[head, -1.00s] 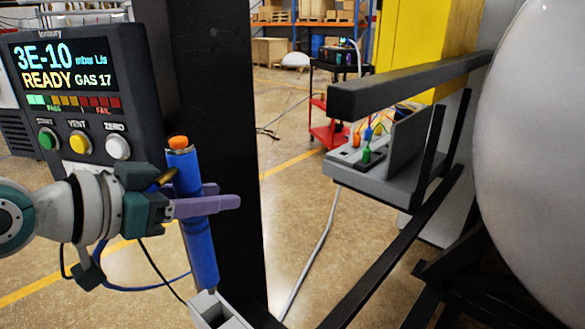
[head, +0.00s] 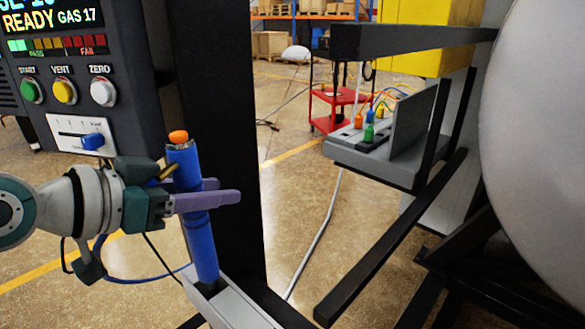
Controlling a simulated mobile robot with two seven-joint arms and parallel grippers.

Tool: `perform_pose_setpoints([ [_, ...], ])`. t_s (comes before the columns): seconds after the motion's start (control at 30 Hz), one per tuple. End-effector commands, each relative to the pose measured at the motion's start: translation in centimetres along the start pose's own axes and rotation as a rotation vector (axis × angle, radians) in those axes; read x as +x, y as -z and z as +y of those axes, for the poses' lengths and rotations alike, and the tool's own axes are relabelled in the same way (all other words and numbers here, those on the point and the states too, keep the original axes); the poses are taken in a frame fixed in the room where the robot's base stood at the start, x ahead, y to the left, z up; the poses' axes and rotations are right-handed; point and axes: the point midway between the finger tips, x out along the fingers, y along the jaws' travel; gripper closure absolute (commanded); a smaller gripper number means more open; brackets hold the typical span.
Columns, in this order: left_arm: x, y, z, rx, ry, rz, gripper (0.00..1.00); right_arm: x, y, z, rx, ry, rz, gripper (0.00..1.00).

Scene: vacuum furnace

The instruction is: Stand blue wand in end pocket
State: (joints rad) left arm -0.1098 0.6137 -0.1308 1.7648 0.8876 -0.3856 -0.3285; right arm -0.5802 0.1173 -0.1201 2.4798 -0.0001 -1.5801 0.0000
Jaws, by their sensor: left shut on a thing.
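The blue wand (head: 199,243) has an orange tip and stands nearly upright, slightly tilted, at the left of the head view. My left gripper (head: 209,200) is shut on its upper part with purple fingers. The wand's lower end is at the dark opening of a grey holder (head: 244,308) at the bottom edge. It seems to be just inside that end pocket, but I cannot tell how deep. The holder is cut off by the picture's edge. My right gripper is not in view.
A leak-tester console (head: 75,125) with START, VENT and ZERO buttons stands left, close above my gripper. A black post (head: 215,90) rises behind the wand. On the right are a grey shelf with coloured connectors (head: 375,155), black rails and a large white vessel (head: 540,130).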

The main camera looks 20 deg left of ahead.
Motion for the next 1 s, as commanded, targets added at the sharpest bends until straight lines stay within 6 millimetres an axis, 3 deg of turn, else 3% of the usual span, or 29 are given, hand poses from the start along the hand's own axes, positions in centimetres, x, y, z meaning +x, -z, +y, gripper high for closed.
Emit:
perform_pose_setpoints([
  [0.6,1.7,-4.0,0.0,0.000,0.000,0.001,1.00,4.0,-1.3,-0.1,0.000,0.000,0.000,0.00],
  [1.0,1.9,-4.6,0.0,0.000,0.000,0.002,1.00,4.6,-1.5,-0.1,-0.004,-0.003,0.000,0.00],
])
